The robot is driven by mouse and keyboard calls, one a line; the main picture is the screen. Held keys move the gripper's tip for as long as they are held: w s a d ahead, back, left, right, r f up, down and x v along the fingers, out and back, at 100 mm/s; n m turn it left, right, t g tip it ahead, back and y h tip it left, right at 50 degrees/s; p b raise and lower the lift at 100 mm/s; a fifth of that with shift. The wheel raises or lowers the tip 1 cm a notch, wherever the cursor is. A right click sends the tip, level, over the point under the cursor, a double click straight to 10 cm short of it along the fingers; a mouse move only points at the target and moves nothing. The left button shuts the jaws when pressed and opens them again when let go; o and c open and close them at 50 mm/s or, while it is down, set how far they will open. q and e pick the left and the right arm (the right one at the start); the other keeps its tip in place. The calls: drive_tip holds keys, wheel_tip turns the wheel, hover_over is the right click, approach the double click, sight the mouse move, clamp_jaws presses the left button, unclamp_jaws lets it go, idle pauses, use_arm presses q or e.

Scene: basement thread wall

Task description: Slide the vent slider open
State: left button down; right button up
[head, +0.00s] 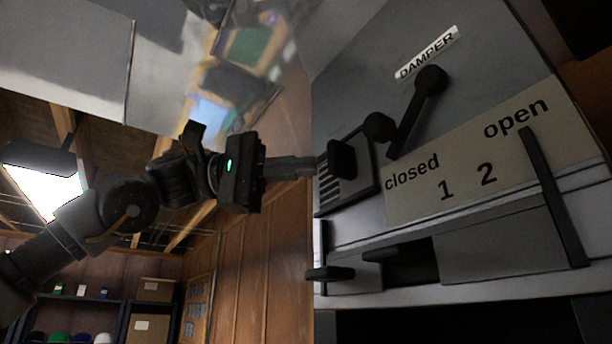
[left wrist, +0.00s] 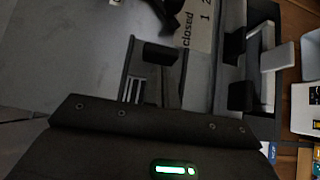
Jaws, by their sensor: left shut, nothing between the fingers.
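The vent slider appears to be the dark slotted plate (head: 331,186) with a black block-shaped knob (head: 342,160), at the left edge of the grey panel. In the left wrist view the knob (left wrist: 160,55) and the pale slots (left wrist: 134,90) show just beyond my gripper. My left gripper (head: 311,167) reaches in from the left, shut and empty, its tips at the knob's left side. I cannot tell whether they touch it. The label plate (head: 462,165) reads "closed", "1", "2", "open" from left to right. My right gripper is not in view.
A black damper lever (head: 408,112) with round knobs sits above the label plate. Below, a black handle (head: 330,273) sticks out beside a dark opening (head: 403,263) in a rail. A dark upright bar (head: 553,195) crosses the right side. Shelves with boxes (head: 152,290) stand far left.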

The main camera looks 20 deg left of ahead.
use_arm(q)
drive_tip(key=s+a+b, duration=0.1)
drive_tip(key=a, duration=0.7)
drive_tip(key=shift+a, duration=0.2)
drive_tip(key=shift+a, duration=0.1)
